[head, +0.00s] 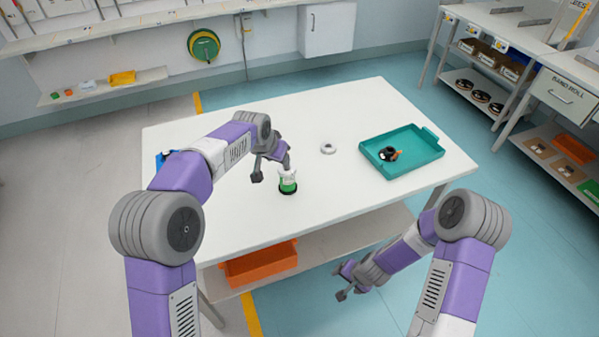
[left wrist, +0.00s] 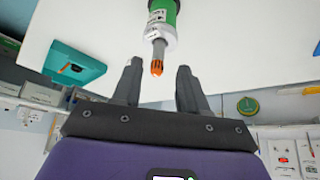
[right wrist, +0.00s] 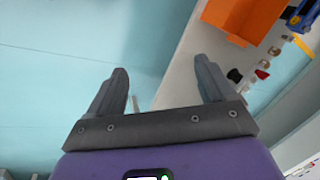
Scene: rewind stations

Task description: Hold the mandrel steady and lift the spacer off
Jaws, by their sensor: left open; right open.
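The mandrel (head: 288,187) stands upright on the white table, with a black foot, a green band and white parts above. In the left wrist view the green band (left wrist: 164,14), a whitish collar and a thin shaft with an orange tip (left wrist: 157,68) show. I cannot tell which part is the spacer. My left gripper (head: 273,173) is open and empty beside the mandrel's top; in its wrist view the orange tip appears between the fingers, with gaps both sides. My right gripper (head: 343,282) is open and empty, low off the table's front edge.
A pale ring (head: 328,149) lies on the table behind the mandrel. A teal tray (head: 376,166) at the right holds black and orange parts. An orange bin (head: 261,267) sits on the shelf under the table. The table's front right is bare.

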